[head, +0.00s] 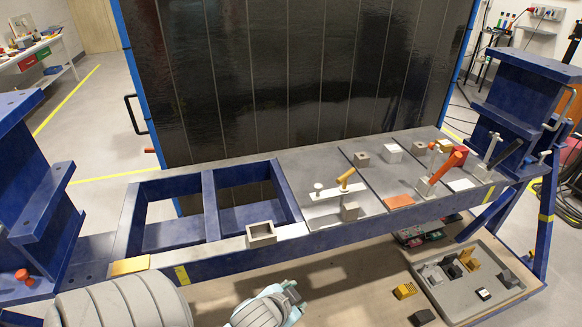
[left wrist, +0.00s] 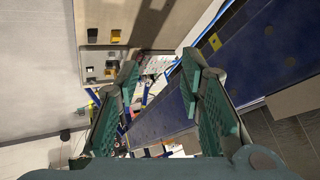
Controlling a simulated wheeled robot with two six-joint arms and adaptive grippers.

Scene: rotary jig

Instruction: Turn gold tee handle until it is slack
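The gold tee handle (head: 346,177) stands tilted on a pale clamp plate on the blue bench, right of centre in the head view. A small grey block (head: 349,211) sits just in front of it. My left gripper (head: 290,296) is low at the bottom of the head view, in front of the bench and well apart from the handle. In the left wrist view its two teal fingers (left wrist: 160,72) stand wide apart with nothing held between them. I cannot pick out the gold handle in that view. My right gripper is in neither view.
A larger orange-red handle (head: 446,166) and a black-gripped lever (head: 506,154) stand further right. A hollow grey block (head: 261,234) sits on the bench's front edge. A grey tray (head: 452,306) holds small blocks below right. A tall dark panel (head: 290,80) rises behind the bench.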

